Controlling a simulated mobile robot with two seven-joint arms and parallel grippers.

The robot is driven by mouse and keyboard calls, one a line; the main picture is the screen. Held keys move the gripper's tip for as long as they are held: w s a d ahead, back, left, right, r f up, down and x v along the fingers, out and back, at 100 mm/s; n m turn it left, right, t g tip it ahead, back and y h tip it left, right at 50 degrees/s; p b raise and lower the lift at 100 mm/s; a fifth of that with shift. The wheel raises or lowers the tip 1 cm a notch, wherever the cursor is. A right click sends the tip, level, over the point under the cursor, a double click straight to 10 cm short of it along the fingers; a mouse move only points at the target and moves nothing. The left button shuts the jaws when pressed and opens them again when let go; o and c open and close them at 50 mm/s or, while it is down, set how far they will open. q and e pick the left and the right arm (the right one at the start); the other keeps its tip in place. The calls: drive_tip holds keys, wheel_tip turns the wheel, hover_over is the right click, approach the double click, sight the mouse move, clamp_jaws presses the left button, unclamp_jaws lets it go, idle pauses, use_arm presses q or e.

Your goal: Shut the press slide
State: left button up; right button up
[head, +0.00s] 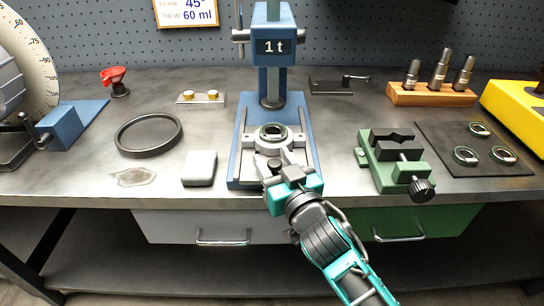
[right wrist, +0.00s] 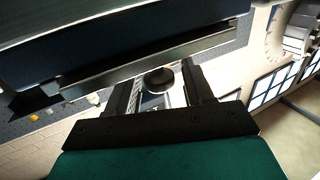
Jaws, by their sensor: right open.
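The blue press (head: 273,47), marked "1 t", stands at the back middle of the bench. My right gripper (head: 279,160) is over the front of the base, fingers pointing toward the press, hiding the slide's front. In the right wrist view the gripper (right wrist: 160,88) is open, with a black round knob (right wrist: 158,79) showing between its fingers. I cannot tell whether the fingers touch it. My left gripper is not in view.
A green vise (head: 397,160) stands to the right, near a dark mat (head: 450,140) with several ring parts. A wooden holder (head: 432,95) is behind.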

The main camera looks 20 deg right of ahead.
drive_tip(key=shift+s, duration=0.1)
drive_tip(key=shift+c, duration=0.3)
drive_tip(key=shift+r, duration=0.1)
clamp_jaws()
